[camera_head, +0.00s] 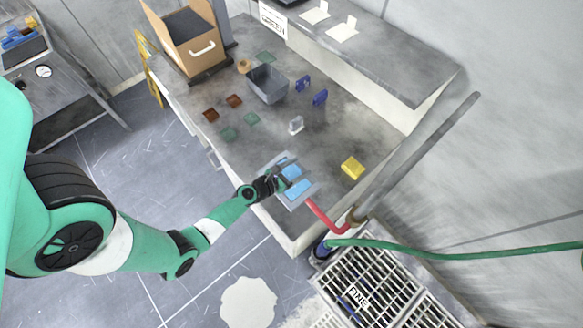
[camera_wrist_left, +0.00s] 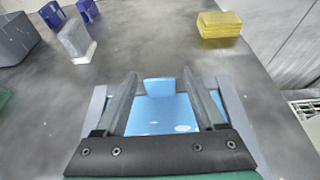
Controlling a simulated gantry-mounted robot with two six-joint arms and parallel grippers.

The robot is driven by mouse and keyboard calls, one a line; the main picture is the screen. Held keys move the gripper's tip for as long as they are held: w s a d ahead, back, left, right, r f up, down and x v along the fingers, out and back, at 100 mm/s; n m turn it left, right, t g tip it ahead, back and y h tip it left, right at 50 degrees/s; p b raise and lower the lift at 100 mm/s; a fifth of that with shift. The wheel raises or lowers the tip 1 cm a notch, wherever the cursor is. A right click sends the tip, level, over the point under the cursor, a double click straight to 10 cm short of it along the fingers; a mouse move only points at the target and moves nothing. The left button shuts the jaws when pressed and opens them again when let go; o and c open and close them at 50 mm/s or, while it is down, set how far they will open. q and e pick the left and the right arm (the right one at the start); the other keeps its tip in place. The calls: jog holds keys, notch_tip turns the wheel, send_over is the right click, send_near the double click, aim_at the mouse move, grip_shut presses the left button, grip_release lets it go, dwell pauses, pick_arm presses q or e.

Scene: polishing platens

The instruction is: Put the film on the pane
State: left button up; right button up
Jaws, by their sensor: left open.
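A blue film (camera_head: 299,187) lies on a pale grey plate (camera_head: 308,194) near the bench's front edge. In the left wrist view the blue film (camera_wrist_left: 160,118) has a small raised blue tab (camera_wrist_left: 158,87) at its far end. My left gripper (camera_head: 283,180) is over the plate; in the left wrist view its open fingers (camera_wrist_left: 160,78) stand on either side of the tab, with no visible hold on it. A small pale translucent block (camera_head: 296,125) stands upright beyond the plate; I cannot tell whether it is the pane. My right gripper is out of view.
A yellow stack (camera_head: 352,167) lies right of the plate. A grey bin (camera_head: 268,86), blue upright pieces (camera_head: 320,98), brown squares (camera_head: 211,115) and green squares (camera_head: 229,134) lie farther back. A red hose end (camera_head: 322,214) is near the front right corner.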

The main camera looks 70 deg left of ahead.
pick_arm(q)
jog(key=p+v, duration=0.1)
jog(key=v, duration=1.1)
